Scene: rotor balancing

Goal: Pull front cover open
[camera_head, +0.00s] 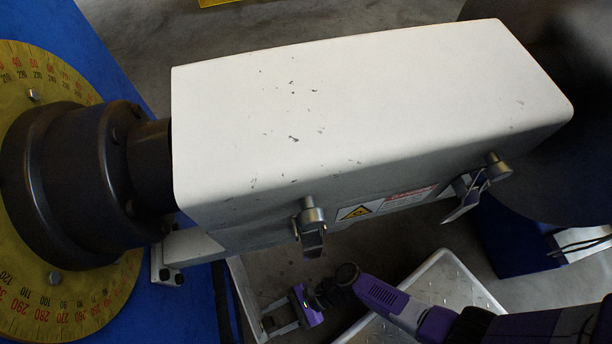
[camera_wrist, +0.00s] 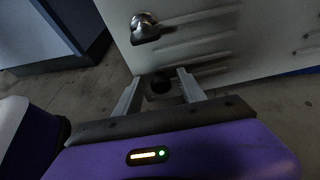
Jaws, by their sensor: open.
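The big white cover (camera_head: 350,100) spans the dark shaft in the head view. Two metal latches, left (camera_head: 311,228) and right (camera_head: 475,188), hang on its near side, their levers tilted outward. My gripper (camera_head: 272,318) is below and in front of the left latch, open. In the wrist view my open gripper (camera_wrist: 158,82) has its fingers either side of a small tab with a dark round hole (camera_wrist: 158,86) at the edge of a pale panel (camera_wrist: 220,40). I cannot tell whether the fingers touch it. A metal knob (camera_wrist: 145,27) sits on this panel.
A yellow graduated disc (camera_head: 115,285) and dark hub (camera_head: 60,185) stand at left on a blue frame (camera_head: 110,50). Warning labels (camera_head: 385,203) are on the cover's near side. A metal tread-plate step (camera_head: 445,275) lies below right.

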